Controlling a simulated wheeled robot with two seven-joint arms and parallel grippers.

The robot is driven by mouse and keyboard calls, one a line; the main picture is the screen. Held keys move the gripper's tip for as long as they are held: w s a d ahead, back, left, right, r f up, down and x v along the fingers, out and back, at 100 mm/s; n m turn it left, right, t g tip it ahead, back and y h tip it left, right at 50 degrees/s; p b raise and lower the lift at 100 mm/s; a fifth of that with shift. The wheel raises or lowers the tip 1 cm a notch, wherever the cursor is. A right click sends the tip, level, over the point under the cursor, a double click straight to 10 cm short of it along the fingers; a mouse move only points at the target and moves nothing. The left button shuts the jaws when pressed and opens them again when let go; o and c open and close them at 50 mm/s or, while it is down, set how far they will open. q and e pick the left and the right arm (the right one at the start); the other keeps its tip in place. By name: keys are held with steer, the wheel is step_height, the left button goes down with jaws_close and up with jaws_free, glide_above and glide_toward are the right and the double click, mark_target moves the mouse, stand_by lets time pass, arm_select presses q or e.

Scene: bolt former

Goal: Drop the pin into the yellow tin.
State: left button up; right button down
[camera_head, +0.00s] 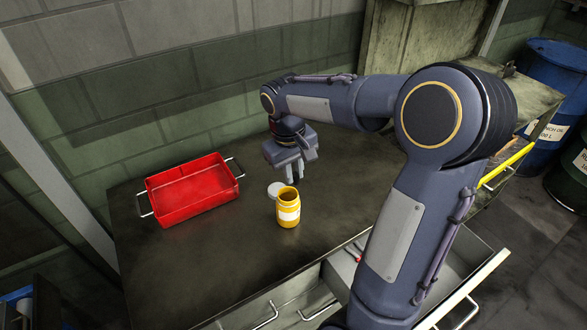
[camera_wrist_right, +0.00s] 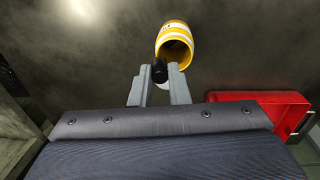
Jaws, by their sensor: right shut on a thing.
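The yellow tin (camera_head: 288,214) stands upright and open on the dark bench, with a white label band around it. It also shows in the right wrist view (camera_wrist_right: 166,30), its dark mouth facing the camera. My right gripper (camera_head: 291,178) is just behind the tin in the head view. In the right wrist view its fingers (camera_wrist_right: 159,78) are shut on a small black round-ended thing, the pin (camera_wrist_right: 159,70), held beside the tin's rim. The pin's full length is hidden. My left gripper is not in view.
A white round lid (camera_head: 275,189) lies beside the tin. A red tray (camera_head: 193,190) with wire handles sits to the left on the bench. Open drawers (camera_head: 446,268) project at the bench's front.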

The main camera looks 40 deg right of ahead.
steer(key=c, duration=1.3)
jaws_free()
steer(key=shift+r, duration=0.1)
step_height(320, 180, up, 8)
steer(key=shift+a, duration=0.4)
steer(key=s+a+f+t+y, duration=0.2)
steer(key=s+a+f+t, duration=0.1)
steer(key=s+a, duration=0.3)
steer(key=s+a+f+t+y, duration=0.2)
steer(key=s+a, duration=0.4)
steer(key=s, duration=0.5)
steer(key=shift+s+a+f+m+t+y, duration=0.25)
steer(key=shift+f+t+y, duration=0.2)
steer(key=shift+f, duration=0.25)
